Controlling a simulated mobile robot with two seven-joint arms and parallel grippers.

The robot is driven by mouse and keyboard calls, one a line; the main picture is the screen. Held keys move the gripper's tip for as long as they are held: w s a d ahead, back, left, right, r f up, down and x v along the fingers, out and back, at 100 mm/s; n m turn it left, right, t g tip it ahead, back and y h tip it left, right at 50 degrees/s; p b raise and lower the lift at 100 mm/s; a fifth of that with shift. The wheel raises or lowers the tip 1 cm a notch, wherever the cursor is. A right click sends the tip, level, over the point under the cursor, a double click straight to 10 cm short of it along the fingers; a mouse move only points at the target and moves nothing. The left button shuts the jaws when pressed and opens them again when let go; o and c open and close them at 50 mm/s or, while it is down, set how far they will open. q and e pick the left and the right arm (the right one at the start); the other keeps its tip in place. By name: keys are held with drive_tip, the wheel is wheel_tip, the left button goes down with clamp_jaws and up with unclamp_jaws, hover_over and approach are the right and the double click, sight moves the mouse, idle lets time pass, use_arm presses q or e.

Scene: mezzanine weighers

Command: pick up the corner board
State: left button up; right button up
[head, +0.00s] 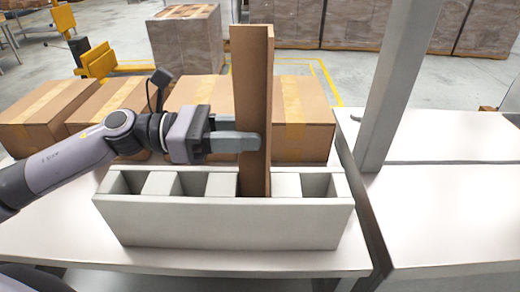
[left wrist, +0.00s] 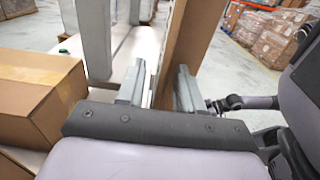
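The corner board (head: 252,100) is a tall brown board standing upright in a slot of the white divided rack (head: 220,225). My left gripper (head: 235,141) reaches in from the left at the board's lower half, just above the rack. In the left wrist view the board (left wrist: 190,40) rises between the two fingers of my left gripper (left wrist: 160,88). The fingers are apart, with a visible gap between the left finger and the board. My right gripper is outside the head view; part of my right arm (left wrist: 255,102) shows small in the left wrist view, its fingers not clear.
Taped cartons (head: 190,105) stand close behind the rack. A grey post (head: 395,80) rises to the right, beside a second white table surface (head: 440,215). The rack's other slots look empty. Wrapped pallet loads (head: 187,40) stand on the floor behind.

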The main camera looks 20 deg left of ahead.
use_arm(q)
drive_tip(key=shift+d, duration=0.15)
clamp_jaws()
